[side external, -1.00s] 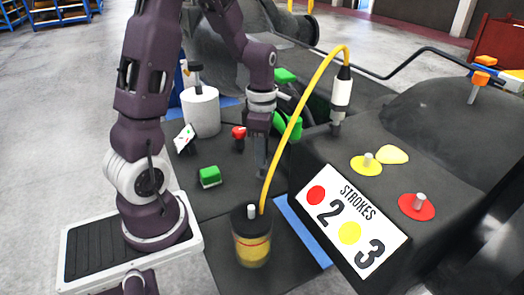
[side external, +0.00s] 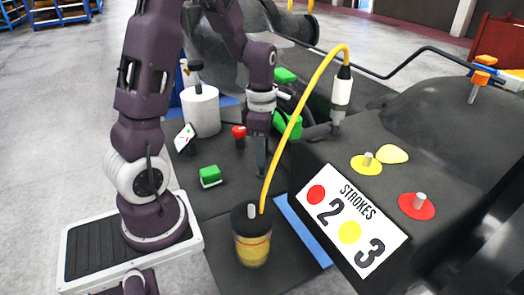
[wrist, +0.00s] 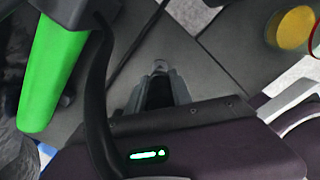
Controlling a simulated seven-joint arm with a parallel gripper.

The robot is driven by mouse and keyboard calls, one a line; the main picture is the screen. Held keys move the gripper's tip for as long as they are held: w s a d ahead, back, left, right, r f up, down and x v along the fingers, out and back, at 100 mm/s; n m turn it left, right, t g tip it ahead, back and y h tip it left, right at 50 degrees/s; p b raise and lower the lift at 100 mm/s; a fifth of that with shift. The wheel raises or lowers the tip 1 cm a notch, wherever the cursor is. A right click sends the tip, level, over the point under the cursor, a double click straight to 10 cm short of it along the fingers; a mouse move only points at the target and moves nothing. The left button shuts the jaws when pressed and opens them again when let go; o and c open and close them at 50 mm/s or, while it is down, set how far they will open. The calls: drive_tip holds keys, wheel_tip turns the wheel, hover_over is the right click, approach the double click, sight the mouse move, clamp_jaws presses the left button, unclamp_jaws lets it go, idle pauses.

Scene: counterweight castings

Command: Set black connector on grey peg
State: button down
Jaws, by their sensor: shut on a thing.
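A black connector (side external: 344,73) with a white body ends the yellow hose and stands nearly upright on the dark block. A grey stub (side external: 335,129) shows right under it; whether it is the peg or the connector's own end is unclear. Other grey pegs stand on the yellow disc (side external: 368,159), the red disc (side external: 420,200) and the jar lid (side external: 252,211). My gripper (side external: 262,172) points down, left of the connector and behind the yellow hose. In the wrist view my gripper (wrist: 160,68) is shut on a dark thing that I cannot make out.
The yellow hose (side external: 291,130) arches from the jar (side external: 253,249) to the connector, close to my gripper. A green handle (side external: 289,124) lies behind it. A green block (side external: 210,177) and white cylinder (side external: 201,112) stand left. A strokes sign (side external: 347,218) is in front.

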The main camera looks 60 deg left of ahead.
drive_tip(key=shift+f, duration=1.7)
drive_tip(key=c, duration=1.1)
unclamp_jaws()
drive_tip(key=shift+o, duration=0.2)
wheel_tip(320, 180, up, 7)
